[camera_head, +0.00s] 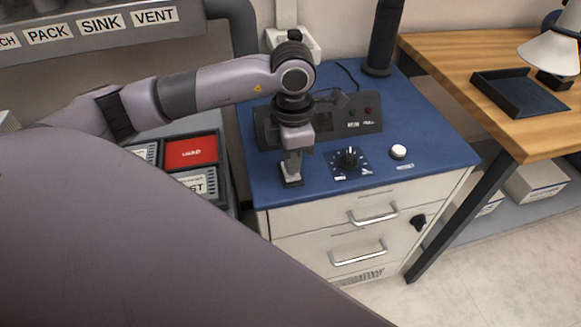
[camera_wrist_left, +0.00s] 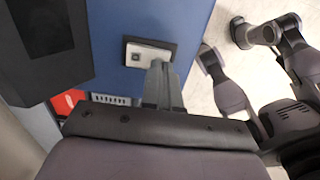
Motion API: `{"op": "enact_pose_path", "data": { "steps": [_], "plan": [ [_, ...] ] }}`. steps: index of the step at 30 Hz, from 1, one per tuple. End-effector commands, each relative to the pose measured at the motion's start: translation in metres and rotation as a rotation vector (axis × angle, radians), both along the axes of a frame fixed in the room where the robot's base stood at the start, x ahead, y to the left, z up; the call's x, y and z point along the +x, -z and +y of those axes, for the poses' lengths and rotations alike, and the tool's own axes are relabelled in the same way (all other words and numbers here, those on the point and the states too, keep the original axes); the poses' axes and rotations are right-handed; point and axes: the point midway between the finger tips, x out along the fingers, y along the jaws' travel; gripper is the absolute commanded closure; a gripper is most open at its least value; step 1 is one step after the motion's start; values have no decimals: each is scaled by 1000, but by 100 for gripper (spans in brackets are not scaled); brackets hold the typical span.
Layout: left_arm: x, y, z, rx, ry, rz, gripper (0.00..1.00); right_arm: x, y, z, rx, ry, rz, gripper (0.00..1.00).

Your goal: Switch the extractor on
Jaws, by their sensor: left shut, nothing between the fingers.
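My left gripper (camera_head: 292,170) points down over the left front part of the blue cabinet top (camera_head: 255,178). It is shut and empty. Its fingertips are at a small light switch plate with a dark square (camera_head: 292,182). In the left wrist view the closed fingers (camera_wrist_left: 159,68) reach the near edge of this plate (camera_wrist_left: 138,54); I cannot tell whether they press it. To the right lie a black dial (camera_head: 350,158) and a white round knob (camera_head: 398,152). The labels are too small to read. My right gripper is not seen.
A dark control panel (camera_head: 358,112) stands behind the gripper, partly hidden by my arm. A black upright tube (camera_head: 383,35) stands at the back. Bins with a red box (camera_head: 190,152) are at left. A wooden table (camera_head: 440,65) with a black tray (camera_head: 520,92) is at right.

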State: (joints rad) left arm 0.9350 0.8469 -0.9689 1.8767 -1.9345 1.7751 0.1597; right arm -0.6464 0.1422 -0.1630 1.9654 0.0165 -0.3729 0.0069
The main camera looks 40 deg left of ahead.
Motion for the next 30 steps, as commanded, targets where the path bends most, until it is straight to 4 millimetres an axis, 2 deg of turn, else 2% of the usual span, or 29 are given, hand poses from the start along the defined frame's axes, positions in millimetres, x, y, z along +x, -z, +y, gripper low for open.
{"op": "enact_pose_path", "data": {
  "steps": [30],
  "plan": [
    [0, 15, 0, 1, -1, 1, 100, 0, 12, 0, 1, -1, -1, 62]
  ]
}}
